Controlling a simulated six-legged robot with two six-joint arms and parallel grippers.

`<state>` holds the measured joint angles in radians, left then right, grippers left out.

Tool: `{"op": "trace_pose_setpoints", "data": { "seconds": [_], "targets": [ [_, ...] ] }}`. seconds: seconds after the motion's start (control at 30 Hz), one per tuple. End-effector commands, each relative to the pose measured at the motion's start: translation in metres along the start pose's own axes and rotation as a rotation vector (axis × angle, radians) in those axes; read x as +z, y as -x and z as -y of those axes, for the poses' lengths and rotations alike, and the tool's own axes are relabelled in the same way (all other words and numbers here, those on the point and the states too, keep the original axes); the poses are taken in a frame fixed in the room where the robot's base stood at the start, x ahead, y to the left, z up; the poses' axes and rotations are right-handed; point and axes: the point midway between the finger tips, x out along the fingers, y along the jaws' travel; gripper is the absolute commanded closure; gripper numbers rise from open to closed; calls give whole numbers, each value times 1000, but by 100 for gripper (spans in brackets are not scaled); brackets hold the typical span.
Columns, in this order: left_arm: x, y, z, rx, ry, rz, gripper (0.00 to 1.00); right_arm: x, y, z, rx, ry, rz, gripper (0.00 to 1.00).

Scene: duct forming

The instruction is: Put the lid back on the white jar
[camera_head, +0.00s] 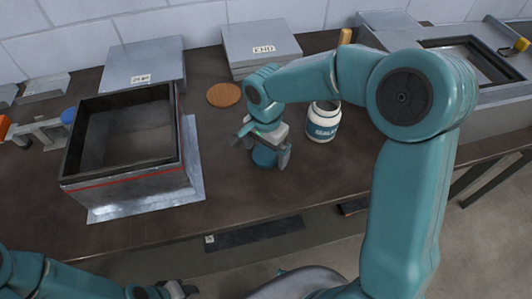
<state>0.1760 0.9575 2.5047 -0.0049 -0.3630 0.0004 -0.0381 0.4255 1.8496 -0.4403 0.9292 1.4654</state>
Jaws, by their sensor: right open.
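The white jar (322,127), with a blue label reading "SEALANT", stands upright on the dark bench, right of centre. My arm partly hides its top, which looks open. A blue round piece (264,157), which looks like the lid, lies on the bench left of the jar. My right gripper (268,152) is open, pointing down with its fingers on either side of this piece. I cannot tell whether they touch it. My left gripper (178,290) is low at the bottom edge, away from the jar, and its jaws are too small and cut off to read.
A round cork-coloured disc (224,95) lies behind the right gripper. A large open metal duct (125,140) stands at left on a sheet. Grey boxes (262,47) line the wall, and a metal unit (475,70) stands at right. The bench's front edge is near.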

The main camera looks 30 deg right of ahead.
Motion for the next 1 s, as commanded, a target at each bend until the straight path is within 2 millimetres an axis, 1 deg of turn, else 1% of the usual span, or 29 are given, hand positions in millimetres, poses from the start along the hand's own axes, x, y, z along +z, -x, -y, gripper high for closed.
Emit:
{"op": "trace_pose_setpoints", "data": {
  "seconds": [0.33, 0.37, 0.4, 0.47, 0.5, 0.87, 1.0],
  "targets": [
    [0, 0, 0, 0, 0, 0, 57, 0, -1, 0, 0, -1, 0, 0],
    [0, 0, 0, 0, 0, 0, 57, 0, -1, 0, 0, -1, 0, 6],
    [0, 0, 0, 0, 0, 0, 57, 0, -1, 0, 0, -1, 0, 20],
    [0, 0, 0, 0, 0, 0, 57, 0, -1, 0, 0, -1, 0, 39],
    [0, 0, 0, 0, 0, 0, 57, 0, -1, 0, 0, -1, 0, 52],
    [0, 0, 0, 0, 0, 0, 57, 0, -1, 0, -1, -1, 0, 53],
    [0, 1, 0, 0, 0, 0, 57, 0, 6, 1, -2, -1, -1, 53]
  ]
}}
